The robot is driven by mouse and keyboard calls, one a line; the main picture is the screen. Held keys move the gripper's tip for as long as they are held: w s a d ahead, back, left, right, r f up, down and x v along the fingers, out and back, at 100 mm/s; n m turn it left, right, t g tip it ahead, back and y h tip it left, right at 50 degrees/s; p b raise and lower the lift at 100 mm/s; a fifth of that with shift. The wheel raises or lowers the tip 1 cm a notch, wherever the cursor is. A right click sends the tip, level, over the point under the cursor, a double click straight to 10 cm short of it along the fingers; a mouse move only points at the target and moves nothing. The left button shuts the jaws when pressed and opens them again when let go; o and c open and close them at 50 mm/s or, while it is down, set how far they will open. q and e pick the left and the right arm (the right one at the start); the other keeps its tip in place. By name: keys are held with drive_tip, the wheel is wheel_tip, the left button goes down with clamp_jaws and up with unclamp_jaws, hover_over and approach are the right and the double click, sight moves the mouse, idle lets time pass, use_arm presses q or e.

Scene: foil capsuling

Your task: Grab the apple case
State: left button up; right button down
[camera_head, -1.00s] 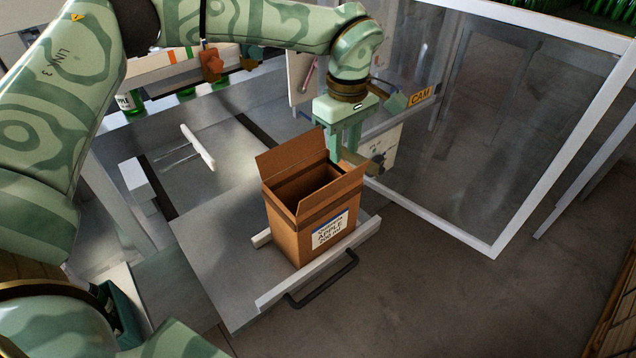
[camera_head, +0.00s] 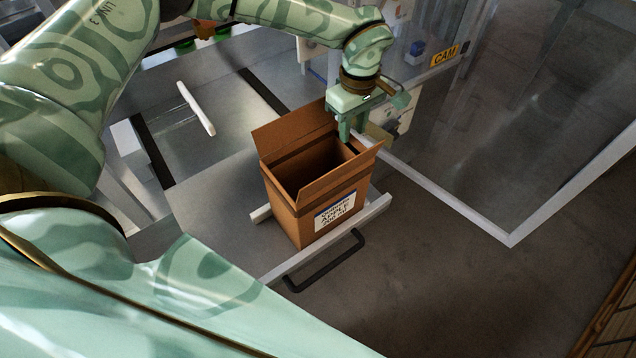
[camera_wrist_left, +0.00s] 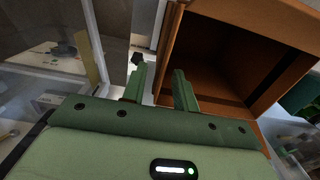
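The apple case (camera_head: 310,205) is an open brown cardboard box with raised flaps and a white label reading APPLE. It stands upright on the metal surface behind a white rail. Its dark, empty-looking inside also shows in the left wrist view (camera_wrist_left: 225,60). My left gripper (camera_head: 352,136) points down at the case's far right upper edge. In the left wrist view its two fingers (camera_wrist_left: 159,82) are apart, with the case's side wall seemingly between them. I cannot tell whether they touch it. My right gripper is not in view.
A white rail (camera_head: 330,240) with a black handle (camera_head: 325,264) runs along the front of the case. A clear panel in a white frame (camera_head: 450,205) stands to the right. A white bar (camera_head: 196,108) lies on the metal surface at the left.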

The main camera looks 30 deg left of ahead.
sight(350, 144)
use_arm(q)
wheel_tip(350, 144, down, 5)
drive_tip(key=shift+s+f, duration=0.1)
drive_tip(key=shift+s, duration=0.05)
clamp_jaws()
